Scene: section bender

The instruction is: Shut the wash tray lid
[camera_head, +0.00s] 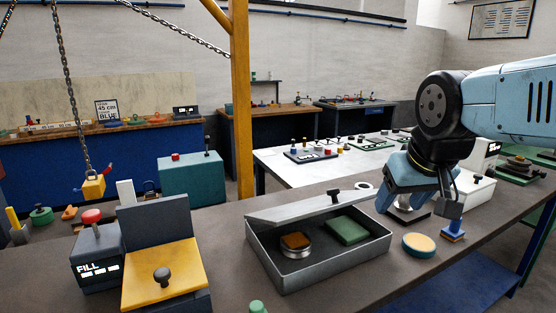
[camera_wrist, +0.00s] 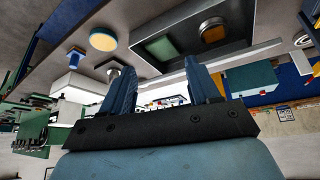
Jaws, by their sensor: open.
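The wash tray (camera_head: 335,264) is a grey metal box on the brown bench, right of the yellow-plated device. Its lid (camera_head: 300,209) stands open along the tray's far side, with a dark knob (camera_head: 333,195) on it. Inside are a round tin with a brown pad (camera_head: 296,241) and a green block (camera_head: 347,230). My gripper (camera_head: 418,207) is open, to the right of the tray and apart from the lid. In the wrist view, my open fingers (camera_wrist: 162,85) have nothing clearly between them; the tray (camera_wrist: 165,28) appears inverted beyond them.
A fill box with a red button (camera_head: 92,217) and a yellow plate (camera_head: 160,275) stand at left. A yellow post (camera_head: 241,100) rises behind the bench; a chain hangs at left.

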